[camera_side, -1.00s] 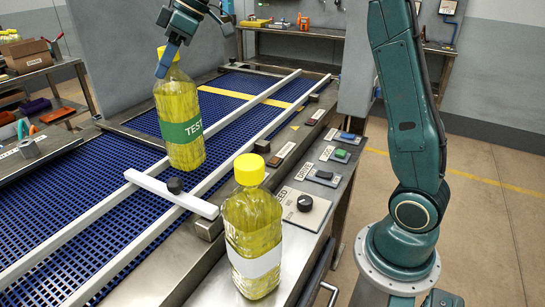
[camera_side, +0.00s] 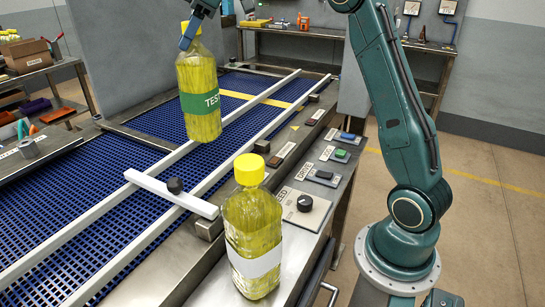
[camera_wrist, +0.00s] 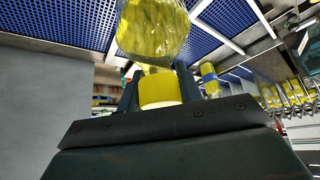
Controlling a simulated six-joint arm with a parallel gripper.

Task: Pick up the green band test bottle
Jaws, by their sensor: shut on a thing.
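The green band test bottle (camera_side: 201,120) is a clear bottle of yellow liquid with a green label reading "TEST". In the side view it hangs upright above the blue conveyor belt, clear of it. My gripper (camera_side: 189,32) is shut on its yellow cap at the top edge of the side view. In the wrist view my gripper (camera_wrist: 160,85) has a finger on each side of the yellow cap, and the bottle's body (camera_wrist: 152,30) shows beyond it. The lower part of the bottle is cut off in the wrist view.
A second yellow bottle with a white band (camera_side: 252,235) stands on the metal ledge at the front. White rails (camera_side: 105,250) and a white crossbar with a black knob (camera_side: 170,193) lie over the belt (camera_side: 60,205). A control panel (camera_side: 301,210) is to the right.

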